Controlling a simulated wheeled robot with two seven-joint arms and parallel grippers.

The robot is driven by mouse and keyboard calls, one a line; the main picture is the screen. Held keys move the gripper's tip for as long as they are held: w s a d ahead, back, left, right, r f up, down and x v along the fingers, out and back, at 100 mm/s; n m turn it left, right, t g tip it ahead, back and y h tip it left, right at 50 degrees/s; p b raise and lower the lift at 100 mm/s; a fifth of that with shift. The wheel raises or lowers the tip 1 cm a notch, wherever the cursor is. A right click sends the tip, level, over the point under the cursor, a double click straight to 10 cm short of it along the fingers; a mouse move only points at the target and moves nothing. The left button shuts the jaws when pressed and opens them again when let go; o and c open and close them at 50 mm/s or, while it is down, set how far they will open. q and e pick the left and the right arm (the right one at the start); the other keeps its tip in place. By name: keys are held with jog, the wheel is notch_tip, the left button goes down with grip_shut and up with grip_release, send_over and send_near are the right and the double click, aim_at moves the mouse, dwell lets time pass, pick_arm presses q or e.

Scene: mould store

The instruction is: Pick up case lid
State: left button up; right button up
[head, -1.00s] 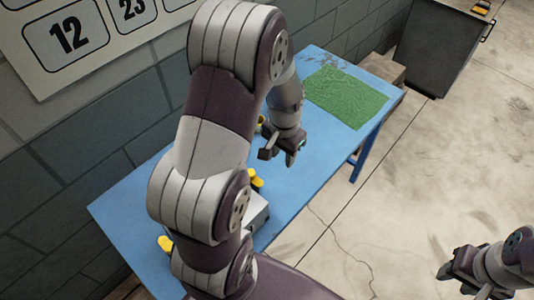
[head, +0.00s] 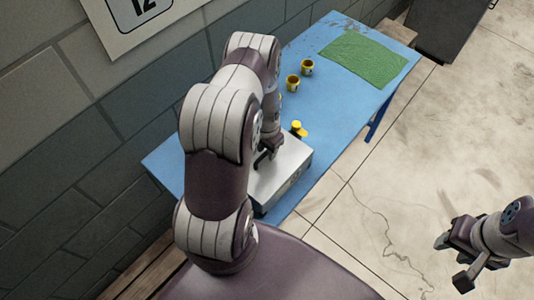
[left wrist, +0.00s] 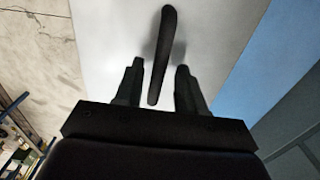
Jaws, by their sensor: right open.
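The case lid (head: 290,164) is a flat pale grey panel on top of a box-like case on the blue table. In the left wrist view the lid (left wrist: 220,45) fills the middle, with a dark bar handle (left wrist: 166,40) standing out from it. My left gripper (head: 265,155) is over the lid's left part, partly hidden by its own arm. In the left wrist view its two fingers (left wrist: 160,66) are apart, with the handle's near end between them. I cannot tell whether they touch it. My right gripper (head: 454,262) is open and empty over the floor at right.
The blue table (head: 335,115) runs along the block wall. A yellow item (head: 298,129) is just beyond the case, and two yellow cups (head: 307,67) stand farther back. A green mat (head: 363,59) covers the far end. A dark cabinet (head: 452,27) stands beyond.

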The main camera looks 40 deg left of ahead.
pick_arm(q)
jog(key=shift+s+f, duration=0.35)
jog(key=shift+f, duration=0.05)
jog(key=shift+s, duration=0.3)
jog(key=shift+w+d, duration=0.1)
jog(key=shift+c, duration=0.6)
jog(key=shift+w+f, duration=0.15)
jog(key=shift+w, duration=0.1)
grip_shut()
jog(key=shift+s, duration=0.1)
pick_arm(e)
jog(key=shift+s+d+r, duration=0.15)
jog(key=shift+s+r, duration=0.15)
jog(key=shift+s, duration=0.25)
jog(key=shift+f, duration=0.1)
